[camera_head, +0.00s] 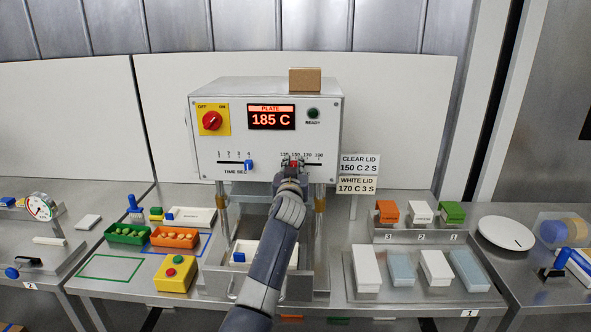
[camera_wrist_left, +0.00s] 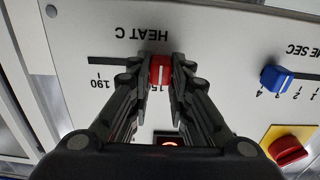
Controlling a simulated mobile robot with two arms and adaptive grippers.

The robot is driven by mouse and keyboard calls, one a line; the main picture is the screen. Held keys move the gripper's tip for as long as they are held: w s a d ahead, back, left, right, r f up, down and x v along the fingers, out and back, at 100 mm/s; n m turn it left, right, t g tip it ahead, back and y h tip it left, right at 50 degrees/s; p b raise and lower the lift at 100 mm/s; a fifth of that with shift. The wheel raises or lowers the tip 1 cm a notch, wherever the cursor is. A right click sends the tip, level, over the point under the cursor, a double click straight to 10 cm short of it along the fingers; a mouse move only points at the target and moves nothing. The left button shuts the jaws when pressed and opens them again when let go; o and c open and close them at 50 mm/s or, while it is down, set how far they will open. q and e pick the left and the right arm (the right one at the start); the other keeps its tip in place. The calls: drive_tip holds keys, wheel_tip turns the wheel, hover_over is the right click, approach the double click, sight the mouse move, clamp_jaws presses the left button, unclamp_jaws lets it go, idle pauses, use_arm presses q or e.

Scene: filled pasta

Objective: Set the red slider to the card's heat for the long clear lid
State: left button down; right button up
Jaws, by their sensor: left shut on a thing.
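The red slider (camera_wrist_left: 160,72) sits between the two fingers of my left gripper (camera_wrist_left: 161,68), which is shut on it. In the head view the left gripper (camera_head: 291,168) covers most of the heat scale, and a little red shows at the slider (camera_head: 293,163). The slider is close to the 150 mark; its exact setting is partly hidden by the fingers. The card for the clear lid (camera_head: 359,164) reads 150 C 2 S. The white lid card (camera_head: 357,185) reads 170 C 3 S. The display (camera_head: 271,116) reads PLATE 185 C. My right gripper is not in view.
The red power knob (camera_head: 211,121) is left of the display; the ready lamp (camera_head: 313,114) looks dark green. Clear and white lidded boxes (camera_head: 401,270) stand right of the machine. A yellow button box (camera_head: 176,274) stands left.

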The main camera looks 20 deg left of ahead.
use_arm(q)
drive_tip(key=shift+d, duration=0.2)
drive_tip(key=c, duration=1.6)
unclamp_jaws()
drive_tip(key=shift+w+d, duration=0.1)
drive_tip(key=shift+o, duration=0.6)
drive_tip(key=v, duration=1.2)
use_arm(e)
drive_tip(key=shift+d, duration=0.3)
